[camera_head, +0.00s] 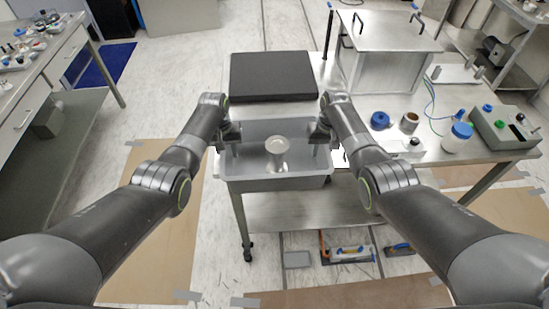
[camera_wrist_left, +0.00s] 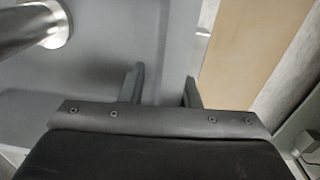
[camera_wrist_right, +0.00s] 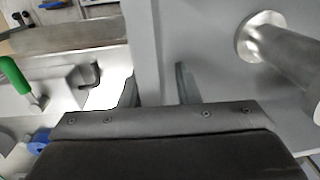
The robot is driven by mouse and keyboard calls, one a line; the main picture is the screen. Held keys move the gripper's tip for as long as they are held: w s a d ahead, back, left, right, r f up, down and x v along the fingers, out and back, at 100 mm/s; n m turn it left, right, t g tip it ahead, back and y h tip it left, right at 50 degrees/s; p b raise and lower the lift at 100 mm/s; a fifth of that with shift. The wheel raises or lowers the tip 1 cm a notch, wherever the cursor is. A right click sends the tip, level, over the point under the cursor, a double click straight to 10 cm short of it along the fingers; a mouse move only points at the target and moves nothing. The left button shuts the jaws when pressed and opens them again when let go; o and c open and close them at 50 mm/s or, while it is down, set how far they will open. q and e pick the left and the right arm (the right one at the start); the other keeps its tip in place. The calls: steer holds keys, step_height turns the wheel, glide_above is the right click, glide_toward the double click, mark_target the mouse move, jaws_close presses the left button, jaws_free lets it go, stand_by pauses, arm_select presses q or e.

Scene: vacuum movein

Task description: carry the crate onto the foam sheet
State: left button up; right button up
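The grey crate (camera_head: 275,184) stands upright at the near left edge of the metal table, with a flanged metal cylinder (camera_head: 278,150) inside. The black foam sheet (camera_head: 273,76) lies flat on the table behind the crate. My left gripper (camera_head: 230,143) is at the crate's left wall; in the left wrist view its fingers (camera_wrist_left: 163,88) straddle the rim with a gap between them. My right gripper (camera_head: 321,138) is at the right wall; in the right wrist view its fingers (camera_wrist_right: 155,86) also stand apart around the rim. Contact with the wall cannot be made out.
A large metal box (camera_head: 385,60) stands behind on the right. Blue-capped jar (camera_head: 457,138), a tin (camera_head: 409,122), a blue roll (camera_head: 380,120) and a control box (camera_head: 500,128) occupy the table's right side. A narrow bare strip lies between crate and foam.

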arm_select(q)
steer(key=shift+c, duration=0.3)
arm_select(e)
steer(key=shift+c, duration=0.3)
arm_select(q)
jaws_close()
arm_select(e)
jaws_close()
stand_by(0.4)
arm_select(q)
steer(key=shift+w+r, duration=0.15)
arm_select(e)
steer(key=shift+w+r, duration=0.15)
